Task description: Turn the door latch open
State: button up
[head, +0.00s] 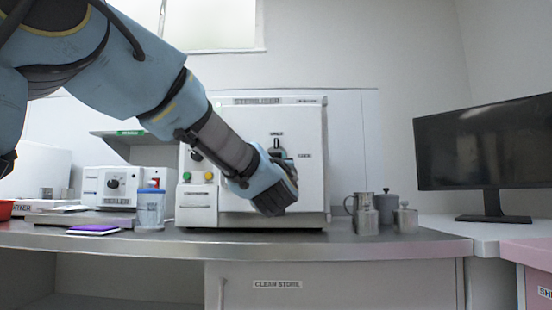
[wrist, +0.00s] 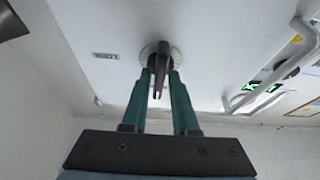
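The sterilizer (head: 312,190) is a white box on the counter, with its front door facing me. In the wrist view the door latch (wrist: 161,55) is a dark lever on a round light hub on the white door. It points toward the bottom of the picture. My gripper (wrist: 161,78) has its two teal fingers on either side of the lever, with narrow gaps visible, so it looks open around it. In the head view my gripper (head: 278,150) is at the upper right of the door; the wrist and fingers hide most of the latch there.
Steel canisters (head: 385,212) stand right of the sterilizer. A lidded clear cup (head: 150,210) and the sealer (head: 122,186) stand to its left, with a purple pad (head: 94,229) near the counter edge. A monitor (head: 485,145) is at the far right.

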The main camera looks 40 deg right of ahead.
jog(key=shift+o, duration=1.2)
jog(key=v, duration=1)
jog(key=shift+s+a, duration=0.25)
jog(key=shift+a, duration=0.05)
jog(key=shift+f, duration=0.15)
